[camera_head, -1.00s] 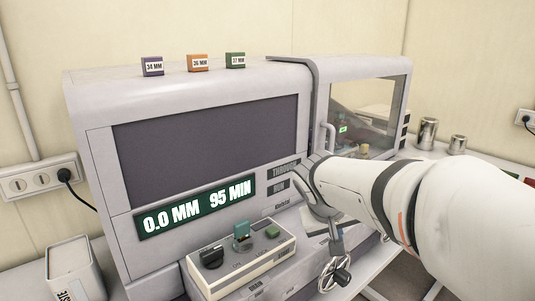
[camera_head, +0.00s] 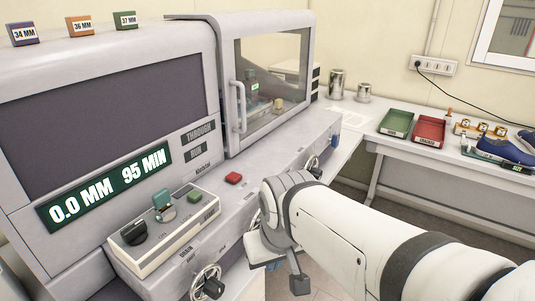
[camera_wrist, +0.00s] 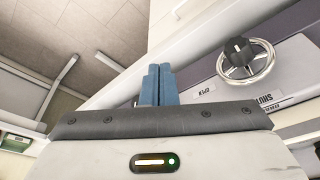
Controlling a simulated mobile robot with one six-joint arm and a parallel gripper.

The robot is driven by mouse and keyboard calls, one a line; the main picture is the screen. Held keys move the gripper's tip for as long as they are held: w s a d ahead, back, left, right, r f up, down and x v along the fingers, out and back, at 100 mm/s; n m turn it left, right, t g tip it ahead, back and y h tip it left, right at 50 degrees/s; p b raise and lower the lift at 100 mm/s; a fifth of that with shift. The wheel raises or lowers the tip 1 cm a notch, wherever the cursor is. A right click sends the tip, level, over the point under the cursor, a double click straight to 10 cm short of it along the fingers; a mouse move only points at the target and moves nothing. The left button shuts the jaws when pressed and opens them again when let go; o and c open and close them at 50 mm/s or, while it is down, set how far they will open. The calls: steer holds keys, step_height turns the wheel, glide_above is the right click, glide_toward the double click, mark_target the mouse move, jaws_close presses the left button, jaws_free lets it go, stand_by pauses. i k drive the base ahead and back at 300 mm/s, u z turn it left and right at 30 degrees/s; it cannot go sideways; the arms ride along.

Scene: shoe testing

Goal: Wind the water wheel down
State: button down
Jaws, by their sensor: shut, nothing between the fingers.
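My gripper (camera_head: 258,264) is in front of the machine's lower front edge, low and near the middle of the head view. Its blue fingers (camera_wrist: 157,84) are together and empty in the wrist view. A metal handwheel with a dark knob (camera_head: 207,284) is at the bottom of the head view, left of my gripper, near a DRAIN label. Another handwheel (camera_head: 312,163) is farther right, and one between them is mostly hidden by my arm. The wrist view shows a handwheel (camera_wrist: 246,61) right of the fingers, apart from them, with OPEN and SHUT labels. I cannot tell which is the water wheel.
The control box (camera_head: 165,229) with a knob and switches juts out at left. A red button (camera_head: 233,178) sits on the ledge. The glazed chamber (camera_head: 270,75) stands behind. A side table holds green (camera_head: 397,123) and red (camera_head: 429,130) trays.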

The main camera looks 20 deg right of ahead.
mark_target(318, 173)
steer(key=u, duration=0.8)
steer(key=k, duration=0.9)
steer(key=z, duration=0.8)
steer(key=i, duration=1)
steer(key=z, duration=0.05)
